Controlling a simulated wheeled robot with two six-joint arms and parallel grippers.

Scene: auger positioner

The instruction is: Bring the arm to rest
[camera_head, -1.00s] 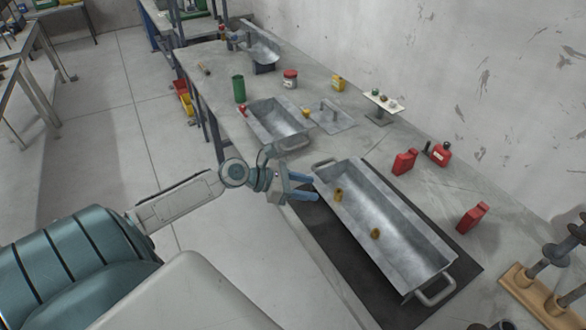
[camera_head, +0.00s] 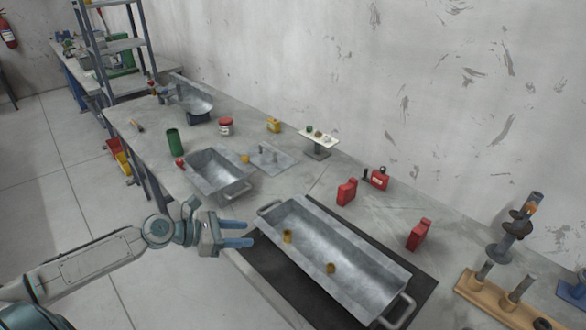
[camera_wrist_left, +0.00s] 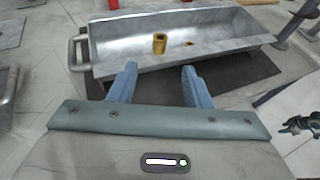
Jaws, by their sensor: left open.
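My left gripper (camera_head: 237,233) is open and empty in the head view, at the front edge of the bench, just left of the long metal trough. Its two blue fingers (camera_wrist_left: 153,82) show spread apart in the left wrist view, with nothing between them. The long trough (camera_head: 350,275) lies on a black mat (camera_head: 275,262) and holds two small brass-coloured pieces, one (camera_head: 287,236) nearer its left end and one (camera_head: 331,268) near the middle. The trough also shows ahead of the fingers in the left wrist view (camera_wrist_left: 215,28). My right gripper is not in view.
A smaller metal tray (camera_head: 232,188), a green cup (camera_head: 174,141) and several red containers (camera_head: 347,192) stand on the bench. A wooden stand with metal posts (camera_head: 480,298) is at the right.

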